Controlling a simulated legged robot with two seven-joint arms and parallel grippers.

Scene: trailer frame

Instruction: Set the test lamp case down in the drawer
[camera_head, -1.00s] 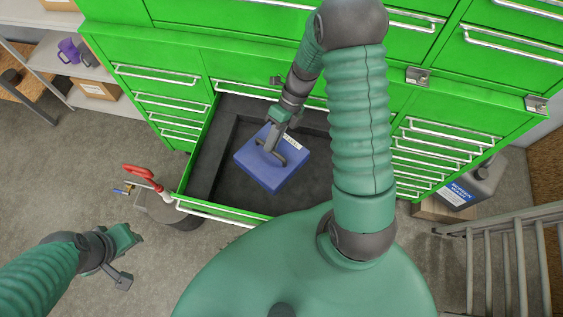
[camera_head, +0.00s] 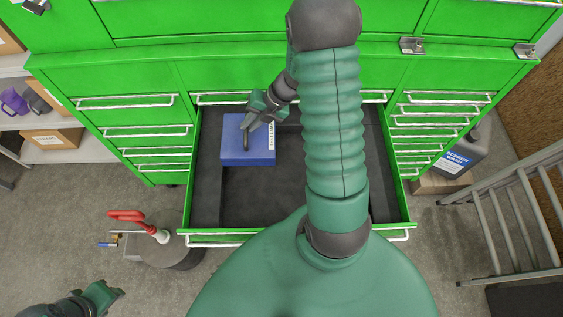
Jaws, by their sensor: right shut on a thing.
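The test lamp case is a flat blue box (camera_head: 240,153) with a dark handle on top and a white label along its right side. It is over the back left part of the open drawer (camera_head: 285,205), which has a dark lining. My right gripper (camera_head: 247,122) is shut on the case's handle from above. I cannot tell whether the case touches the drawer floor. My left gripper (camera_head: 104,296) is at the bottom left, away from the drawer, mostly cut off by the picture edge, and its jaws are not clear.
The green cabinet (camera_head: 125,80) rises behind the drawer. A round grey container with a red handle (camera_head: 126,215) stands left of the drawer front. A screen wash jug (camera_head: 468,150) and a grey metal rack (camera_head: 500,215) are at the right. The drawer's front and right floor are bare.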

